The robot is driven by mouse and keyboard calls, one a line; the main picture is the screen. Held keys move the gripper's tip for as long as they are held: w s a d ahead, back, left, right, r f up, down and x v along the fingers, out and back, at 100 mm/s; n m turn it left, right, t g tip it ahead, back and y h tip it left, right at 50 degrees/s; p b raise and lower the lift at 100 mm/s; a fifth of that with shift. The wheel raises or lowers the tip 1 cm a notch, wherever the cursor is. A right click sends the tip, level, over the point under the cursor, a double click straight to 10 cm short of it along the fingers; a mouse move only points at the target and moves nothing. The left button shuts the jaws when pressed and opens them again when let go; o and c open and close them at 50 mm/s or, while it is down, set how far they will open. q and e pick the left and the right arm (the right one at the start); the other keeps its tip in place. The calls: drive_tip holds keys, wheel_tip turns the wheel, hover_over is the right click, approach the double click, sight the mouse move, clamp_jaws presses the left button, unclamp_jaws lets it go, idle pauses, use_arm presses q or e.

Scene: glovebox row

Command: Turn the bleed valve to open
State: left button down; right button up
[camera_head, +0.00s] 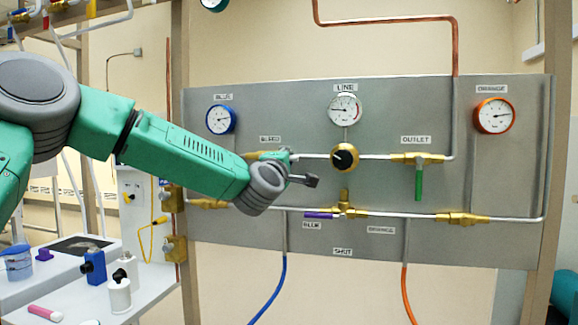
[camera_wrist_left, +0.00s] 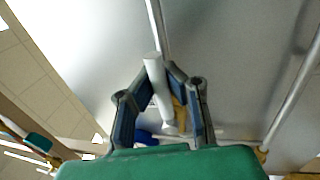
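The bleed valve (camera_head: 252,155) is a brass fitting on the upper pipe, under the BLEED label at the panel's left. My left gripper (camera_head: 301,168) reaches in front of it and hides most of it and its handle in the head view. In the left wrist view a white bar-shaped handle (camera_wrist_left: 157,85) stands between the two fingertips of my left gripper (camera_wrist_left: 160,72). The blue-grey pads come in against both sides of the handle, and the gripper looks shut on it. My right gripper is in neither view.
The grey panel (camera_head: 300,237) also carries a line gauge (camera_head: 345,109), a black-knobbed brass regulator (camera_head: 345,157), an outlet valve with a green handle (camera_head: 419,183), and a purple-handled valve (camera_head: 321,214). A bench (camera_head: 140,298) with bottles stands at lower left.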

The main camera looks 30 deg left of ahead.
use_arm(q)
drive_tip(key=shift+f, duration=0.3)
drive_tip(key=c, duration=1.6)
unclamp_jaws()
drive_tip(key=shift+a, duration=0.1)
drive_tip(key=shift+o, duration=0.2)
drive_tip(key=shift+s+a+r, duration=0.1)
drive_tip(key=v, duration=1.2)
